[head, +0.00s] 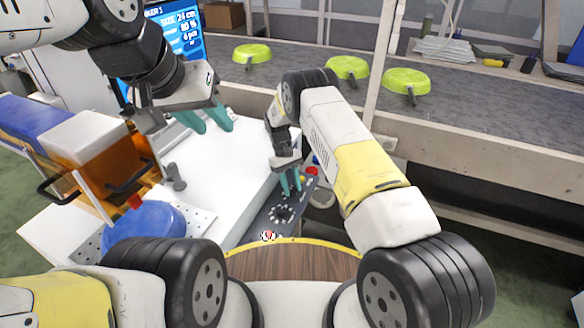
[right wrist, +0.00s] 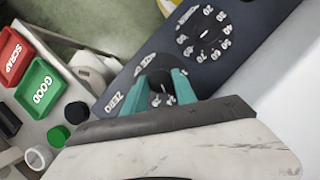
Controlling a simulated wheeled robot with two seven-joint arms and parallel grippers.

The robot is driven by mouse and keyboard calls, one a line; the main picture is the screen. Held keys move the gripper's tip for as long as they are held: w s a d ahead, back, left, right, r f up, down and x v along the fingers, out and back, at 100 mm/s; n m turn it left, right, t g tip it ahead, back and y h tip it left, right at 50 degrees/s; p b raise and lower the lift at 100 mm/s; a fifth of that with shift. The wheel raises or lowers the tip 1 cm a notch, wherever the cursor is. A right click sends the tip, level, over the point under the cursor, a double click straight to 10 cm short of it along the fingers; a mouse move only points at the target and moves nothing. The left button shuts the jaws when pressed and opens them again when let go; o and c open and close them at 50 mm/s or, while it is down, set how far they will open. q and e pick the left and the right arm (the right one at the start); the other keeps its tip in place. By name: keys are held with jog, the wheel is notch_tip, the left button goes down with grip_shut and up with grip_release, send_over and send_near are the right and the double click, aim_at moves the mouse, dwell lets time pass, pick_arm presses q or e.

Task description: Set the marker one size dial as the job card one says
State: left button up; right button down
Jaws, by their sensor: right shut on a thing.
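The job card screen (head: 182,28) at the upper left of the head view reads SIZE 24 cm, with 80 % and 6 pcs below. The dark control panel (right wrist: 130,72) carries two dials with white numbers. My right gripper (head: 290,190) is down at the panel, its teal fingers (right wrist: 162,88) shut on the knob of one dial (right wrist: 155,77). The fingers partly hide its scale, and its label and setting are not readable. The other dial (right wrist: 205,35) is free; it also shows in the head view (head: 282,214). My left gripper (head: 208,122) is open and empty above the white table.
Green pans (head: 347,68) sit on the grey conveyor (head: 300,95). A blue round thing (head: 145,225) and an orange-and-white machine (head: 100,150) stand at left.

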jog(key=c, duration=1)
grip_release()
jog(key=v, duration=0.8)
jog(key=shift+r, duration=0.1)
